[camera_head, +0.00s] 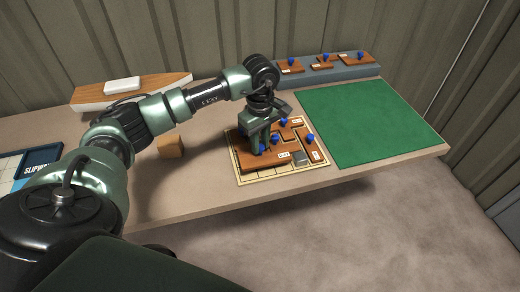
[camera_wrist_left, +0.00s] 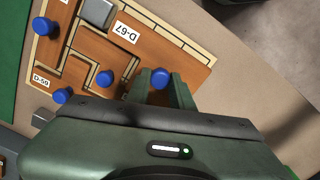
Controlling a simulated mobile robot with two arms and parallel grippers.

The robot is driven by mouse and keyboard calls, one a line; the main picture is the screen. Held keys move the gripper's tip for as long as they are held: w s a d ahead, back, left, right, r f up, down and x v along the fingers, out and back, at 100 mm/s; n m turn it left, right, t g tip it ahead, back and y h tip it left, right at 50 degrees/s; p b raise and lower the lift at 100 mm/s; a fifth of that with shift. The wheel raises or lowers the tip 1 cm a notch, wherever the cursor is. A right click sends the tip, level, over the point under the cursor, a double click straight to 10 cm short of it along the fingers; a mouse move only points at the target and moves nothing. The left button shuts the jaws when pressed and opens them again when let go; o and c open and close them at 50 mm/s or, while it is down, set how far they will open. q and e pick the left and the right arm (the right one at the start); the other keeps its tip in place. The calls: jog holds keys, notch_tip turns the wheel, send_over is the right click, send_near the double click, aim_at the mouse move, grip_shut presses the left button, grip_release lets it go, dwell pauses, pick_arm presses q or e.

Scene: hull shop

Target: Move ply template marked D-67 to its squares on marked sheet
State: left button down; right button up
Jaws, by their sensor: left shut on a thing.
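The brown ply template marked D-67 (camera_wrist_left: 183,62) lies low over the marked sheet (camera_wrist_left: 171,30), by the sheet's near left part in the head view. Its white label (camera_wrist_left: 125,34) is readable in the left wrist view. My left gripper (camera_head: 258,146) is shut on its blue knob (camera_wrist_left: 160,77), with a finger at each side. Whether the template rests flat or hangs just above the sheet, I cannot tell. In the head view the gripper hides part of it. My right gripper is not in view.
Other knobbed templates, one marked D-59 (camera_wrist_left: 42,81), share the sheet with a grey block (camera_head: 300,158). A green mat (camera_head: 370,120) lies bare to the right. More templates stand on a grey ledge (camera_head: 340,73) behind. A wooden block (camera_head: 170,146) stands left.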

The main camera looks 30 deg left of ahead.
pick_arm(q)
notch_tip(320, 180, down, 4)
jog(key=shift+s+r+p, duration=0.1)
jog(key=shift+r+p, duration=0.1)
jog(key=shift+p, duration=0.1)
jog(key=shift+f+b, duration=0.2)
jog(key=shift+b, duration=0.1)
jog(key=c, duration=1.2)
grip_release()
jog(key=shift+r, duration=0.1)
jog(key=shift+c, duration=0.2)
jog(key=shift+r, duration=0.1)
